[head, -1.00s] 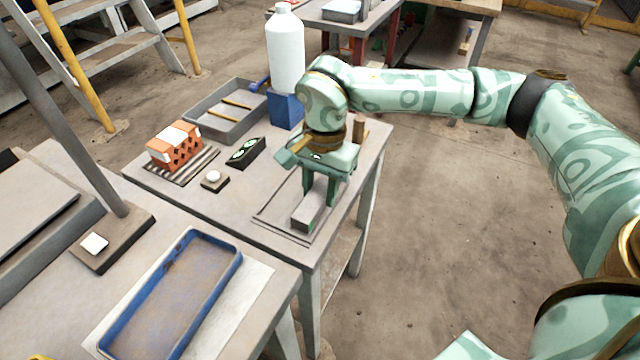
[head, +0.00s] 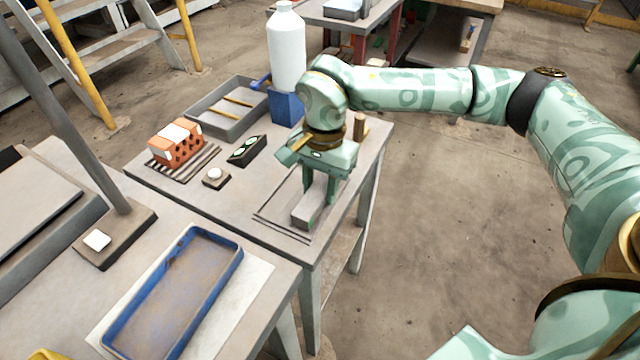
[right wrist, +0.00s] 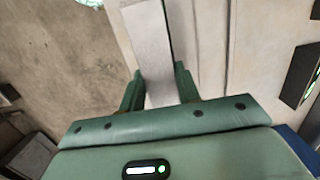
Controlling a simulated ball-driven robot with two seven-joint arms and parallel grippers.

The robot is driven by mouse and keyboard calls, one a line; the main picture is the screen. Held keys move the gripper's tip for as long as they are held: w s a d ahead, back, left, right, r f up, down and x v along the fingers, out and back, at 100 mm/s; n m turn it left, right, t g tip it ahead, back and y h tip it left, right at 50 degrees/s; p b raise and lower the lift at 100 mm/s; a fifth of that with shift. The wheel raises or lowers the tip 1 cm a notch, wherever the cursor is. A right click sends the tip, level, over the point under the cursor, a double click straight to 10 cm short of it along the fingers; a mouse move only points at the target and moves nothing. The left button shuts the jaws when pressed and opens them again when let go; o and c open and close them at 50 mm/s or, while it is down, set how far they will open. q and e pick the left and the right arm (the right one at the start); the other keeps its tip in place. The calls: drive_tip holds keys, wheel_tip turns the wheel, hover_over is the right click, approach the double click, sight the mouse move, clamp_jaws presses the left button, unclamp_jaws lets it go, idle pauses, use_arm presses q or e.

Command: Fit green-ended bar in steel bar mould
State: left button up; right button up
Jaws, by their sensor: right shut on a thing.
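My right gripper (head: 318,193) points down over the near right part of the middle table. In the right wrist view the bar (right wrist: 151,38) runs up and away between the fingers (right wrist: 158,92). The bar is low over a dark-outlined rectangle on the tabletop; I cannot tell whether it touches. A long blue-rimmed mould (head: 232,268) with a rusty, empty floor lies on a pale sheet on the near bench, apart from the bar. My left gripper is not in view.
On the middle table are an orange hollow brick (head: 177,145) on a slatted rack, a white button (head: 215,174), a black box (head: 247,150), a grey tray (head: 205,122) with yellow rods and a white bottle (head: 286,50) on a blue block. A dark post stands at left.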

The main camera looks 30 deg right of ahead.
drive_tip(key=shift+f, duration=0.5)
